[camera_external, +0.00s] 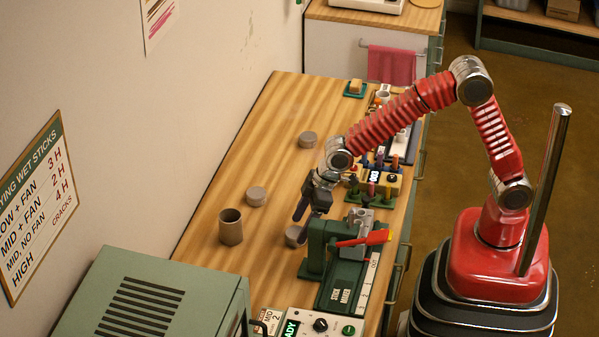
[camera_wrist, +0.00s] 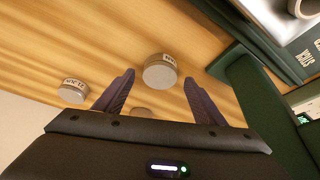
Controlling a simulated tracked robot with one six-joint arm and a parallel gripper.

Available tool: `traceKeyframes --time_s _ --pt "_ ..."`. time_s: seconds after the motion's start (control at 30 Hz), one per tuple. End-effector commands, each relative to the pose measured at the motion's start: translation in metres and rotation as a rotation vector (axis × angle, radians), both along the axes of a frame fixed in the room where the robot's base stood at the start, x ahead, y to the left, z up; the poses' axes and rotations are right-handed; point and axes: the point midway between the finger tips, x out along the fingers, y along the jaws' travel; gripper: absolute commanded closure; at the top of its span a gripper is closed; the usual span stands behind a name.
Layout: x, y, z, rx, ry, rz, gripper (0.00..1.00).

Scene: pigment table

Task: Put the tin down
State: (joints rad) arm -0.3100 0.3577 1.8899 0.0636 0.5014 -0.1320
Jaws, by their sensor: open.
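My gripper (camera_external: 306,212) is open, pointing down over the table, left of the green stick maker. In the wrist view, a labelled tin (camera_wrist: 160,73) shows between the two spread fingertips (camera_wrist: 159,78), with a gap on each side. In the external view, two more grey tins (camera_external: 256,196) (camera_external: 307,139) sit on the table.
A brown cup (camera_external: 231,228) stands left of the gripper. The green stick maker (camera_external: 317,250) with its red handle (camera_external: 364,238) is close on the right. A green cabinet (camera_external: 150,300) and a control box (camera_external: 315,323) are in front. The wooden table (camera_external: 215,180) is bare between the tins.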

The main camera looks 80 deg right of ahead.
Motion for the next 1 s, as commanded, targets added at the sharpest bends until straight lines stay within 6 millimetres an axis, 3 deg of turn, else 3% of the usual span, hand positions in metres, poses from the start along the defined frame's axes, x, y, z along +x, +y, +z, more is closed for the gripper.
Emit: traceKeyframes --time_s 0.53,0.7,1.0 --pt "-0.029 -0.012 0.076 0.001 -0.002 -0.001 0.36" --pt "-0.034 -0.014 0.087 0.000 0.000 -0.001 0.36" --pt "-0.034 -0.014 0.089 0.000 0.001 0.000 0.36"
